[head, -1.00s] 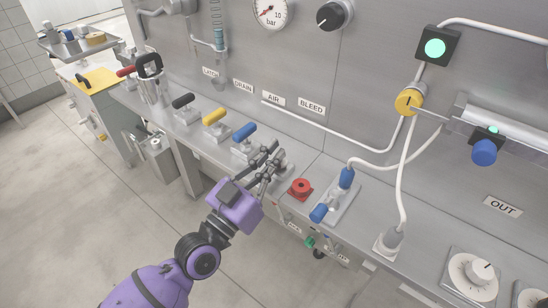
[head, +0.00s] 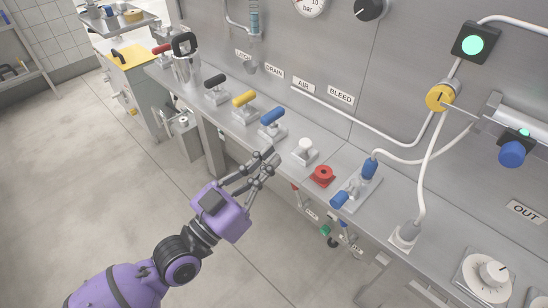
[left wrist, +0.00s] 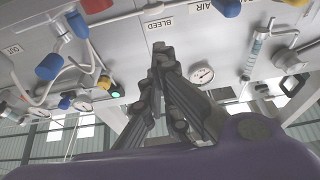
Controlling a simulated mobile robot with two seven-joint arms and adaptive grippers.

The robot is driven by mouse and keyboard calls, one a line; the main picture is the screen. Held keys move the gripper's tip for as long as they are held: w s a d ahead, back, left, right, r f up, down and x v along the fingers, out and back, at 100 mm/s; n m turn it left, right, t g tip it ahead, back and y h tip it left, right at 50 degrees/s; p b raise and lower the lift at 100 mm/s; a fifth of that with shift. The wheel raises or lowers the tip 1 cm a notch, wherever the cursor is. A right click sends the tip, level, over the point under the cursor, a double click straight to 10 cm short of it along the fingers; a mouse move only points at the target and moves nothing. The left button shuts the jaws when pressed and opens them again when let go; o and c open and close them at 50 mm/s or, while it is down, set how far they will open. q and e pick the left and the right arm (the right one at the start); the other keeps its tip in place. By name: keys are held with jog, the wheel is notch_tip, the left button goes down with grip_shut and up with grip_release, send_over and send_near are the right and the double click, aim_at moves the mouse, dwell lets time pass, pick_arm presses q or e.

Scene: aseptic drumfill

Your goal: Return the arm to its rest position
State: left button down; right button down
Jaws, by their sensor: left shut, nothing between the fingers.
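My left arm comes in from the lower left of the head view, with a purple wrist and dark fingers. My left gripper (head: 268,162) is shut and empty, in front of the bench edge, below the blue-handled lever (head: 272,117) and the white-topped lever (head: 304,149). It touches none of the handles that I can make out. My right gripper is not in either view.
Along the bench (head: 232,122) stand a black-handled lever (head: 214,82), a yellow-handled lever (head: 244,98), a red knob (head: 322,175) and a blue hose coupling (head: 370,168). A yellow-topped cart (head: 130,57) stands at the back left. The floor (head: 95,170) at left is clear.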

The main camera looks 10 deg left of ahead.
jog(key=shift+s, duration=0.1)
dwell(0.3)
